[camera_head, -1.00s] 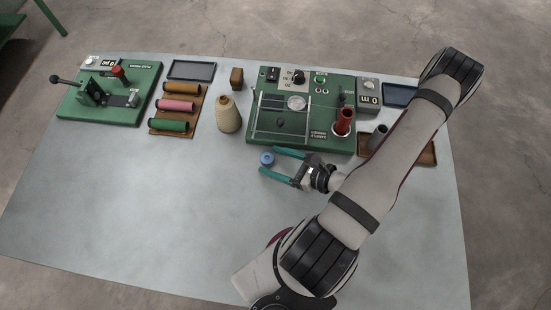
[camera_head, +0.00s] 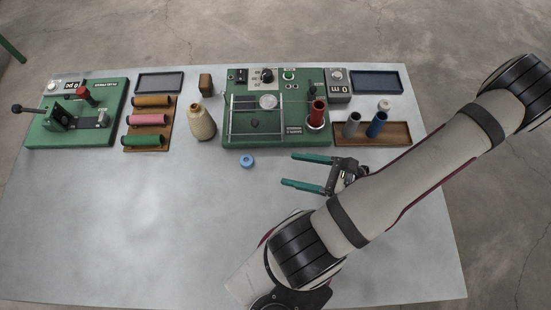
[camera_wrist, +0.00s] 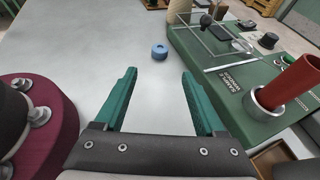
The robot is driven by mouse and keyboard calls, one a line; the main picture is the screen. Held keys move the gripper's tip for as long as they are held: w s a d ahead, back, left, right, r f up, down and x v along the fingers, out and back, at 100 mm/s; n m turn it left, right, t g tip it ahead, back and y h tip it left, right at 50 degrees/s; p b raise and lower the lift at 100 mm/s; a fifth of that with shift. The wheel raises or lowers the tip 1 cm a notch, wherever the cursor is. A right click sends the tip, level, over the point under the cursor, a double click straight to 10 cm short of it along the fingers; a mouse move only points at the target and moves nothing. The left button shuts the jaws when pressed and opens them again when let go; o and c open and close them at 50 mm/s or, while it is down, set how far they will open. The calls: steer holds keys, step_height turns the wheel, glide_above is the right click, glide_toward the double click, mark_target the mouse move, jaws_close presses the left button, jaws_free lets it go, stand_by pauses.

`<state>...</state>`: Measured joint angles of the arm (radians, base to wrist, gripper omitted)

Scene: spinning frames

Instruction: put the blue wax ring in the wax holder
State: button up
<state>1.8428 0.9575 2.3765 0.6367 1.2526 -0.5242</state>
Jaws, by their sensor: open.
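The blue wax ring (camera_head: 247,161) lies flat on the grey table, in front of the green machine (camera_head: 232,140). In the wrist view the ring (camera_wrist: 159,51) shows just beyond the fingertips, roughly centred between them. My gripper (camera_head: 288,169) is open and empty, low over the table. Its green fingers point left, towards the ring, with a gap between tips and ring. The fingers also frame bare table in the wrist view (camera_wrist: 159,72). I cannot tell for certain which part of the green machine is the wax holder.
A red tube (camera_head: 317,114) stands at the machine's right side. A wooden tray (camera_head: 400,134) with grey and blue tubes is farther right. A cream cone (camera_head: 201,122), coloured spools (camera_head: 148,121) and a green press (camera_head: 110,128) stand left. The table's front left is clear.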

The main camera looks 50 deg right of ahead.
steer(key=w+a+r+n+g+y, duration=0.1)
steer(key=w+a+r+n+g, duration=0.2)
steer(key=a+r+n+g, duration=1)
steer(key=a+n, duration=0.1)
steer(key=n, duration=0.5)
steer(key=shift+w+a+r, duration=0.2)
steer(key=shift+a+r, duration=0.05)
steer(key=shift+a, duration=0.05)
steer(key=shift+o, duration=0.2)
steer(key=s+a+r+n+h, duration=0.3)
steer(key=r+n, duration=0.1)
steer(key=n, duration=0.2)
steer(key=shift+a+h, duration=0.4)
steer(key=shift+o, duration=0.3)
steer(key=shift+s+r+n, duration=0.1)
steer(key=shift+s+n, duration=0.1)
steer(key=shift+n, duration=0.3)
